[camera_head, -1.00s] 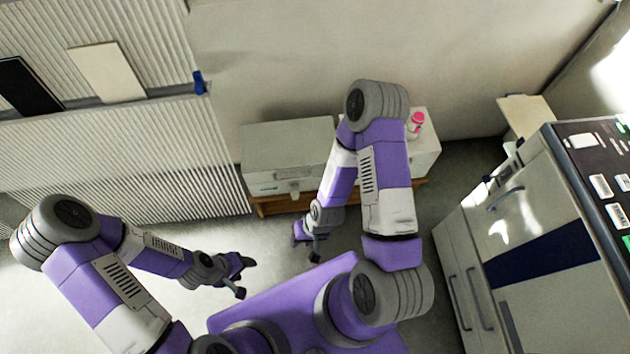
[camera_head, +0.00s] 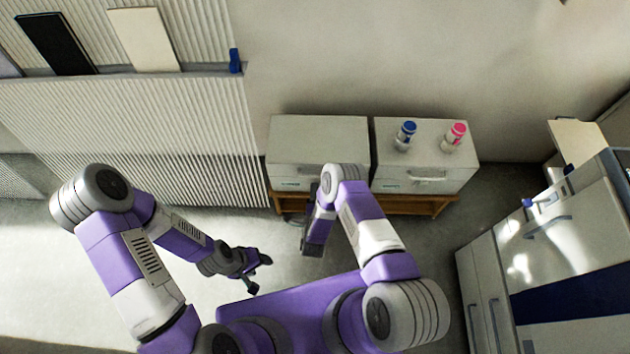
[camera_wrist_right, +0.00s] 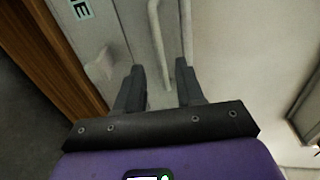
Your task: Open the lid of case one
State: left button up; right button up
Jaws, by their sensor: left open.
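Case one, a closed light-grey box (camera_head: 318,138), is the left of two boxes on a low wooden stand; its front is partly hidden by my right arm. In the right wrist view its front shows a label (camera_wrist_right: 80,9) ending in "E", a pale knob-like part (camera_wrist_right: 99,66) and a white bar handle (camera_wrist_right: 157,40). My right gripper (camera_wrist_right: 161,88) is open at the case front, the handle's end between its fingertips; I cannot tell whether they touch. My left gripper (camera_head: 259,274) is open and empty, over the floor.
A second box (camera_head: 428,162) on the wooden stand (camera_head: 410,207) carries a blue-capped bottle (camera_head: 405,136) and a pink-capped bottle (camera_head: 454,138). A grey cabinet (camera_head: 560,265) stands at the right. A ribbed wall panel (camera_head: 140,130) is at the left.

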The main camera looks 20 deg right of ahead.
jog(key=b+x, duration=0.2)
jog(key=x, duration=0.4)
jog(key=shift+w+d, duration=0.1)
jog(key=shift+w, duration=0.15)
grip_shut()
